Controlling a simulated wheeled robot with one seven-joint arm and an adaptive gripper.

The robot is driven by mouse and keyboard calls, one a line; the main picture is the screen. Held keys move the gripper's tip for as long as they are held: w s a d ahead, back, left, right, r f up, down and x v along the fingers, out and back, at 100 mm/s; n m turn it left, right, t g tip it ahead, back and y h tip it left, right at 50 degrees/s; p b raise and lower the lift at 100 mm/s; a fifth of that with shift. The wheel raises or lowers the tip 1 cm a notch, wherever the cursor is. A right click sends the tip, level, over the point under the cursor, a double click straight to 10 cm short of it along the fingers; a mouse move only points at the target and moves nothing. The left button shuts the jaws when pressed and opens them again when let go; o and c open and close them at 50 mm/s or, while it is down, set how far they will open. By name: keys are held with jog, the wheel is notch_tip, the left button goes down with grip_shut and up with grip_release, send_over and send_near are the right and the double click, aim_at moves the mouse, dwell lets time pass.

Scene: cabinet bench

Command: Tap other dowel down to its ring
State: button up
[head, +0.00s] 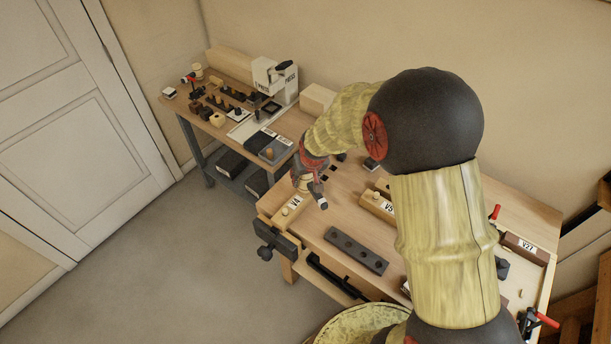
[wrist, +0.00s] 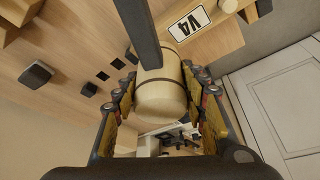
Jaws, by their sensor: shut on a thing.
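My gripper (head: 310,186) is low over the bench's left end, shut on a pale wooden cylinder (wrist: 160,95) with a dark bar running across it; it looks like a mallet. Just in front of it is a light wooden block labelled V4 (head: 278,219), with a small pale dowel (head: 285,211) on top. The V4 label (wrist: 190,24) shows near the top of the wrist view. A second wooden block, labelled V5 (head: 374,205), lies farther right, partly hidden by my arm. I cannot make out the rings or how deep the dowels sit.
A brown block labelled V27 (head: 524,249) and red-handled clamps (head: 546,319) are at the right. A vise (head: 276,239) is on the left front edge. A crowded side bench (head: 222,133) stands behind left.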

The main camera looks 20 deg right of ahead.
jog(key=shift+r+p, duration=0.6)
jog(key=shift+r, duration=0.4)
jog(key=shift+r, duration=0.15)
jog(key=shift+f+b, duration=0.85)
jog(key=shift+f, duration=0.5)
jog(key=shift+r+p, duration=0.6)
jog(key=shift+r, duration=0.4)
notch_tip(320, 180, down, 3)
jog(key=shift+r+b, duration=0.15)
jog(key=shift+b, duration=0.85)
jog(key=shift+r+p, duration=0.85)
jog(key=shift+r, duration=0.4)
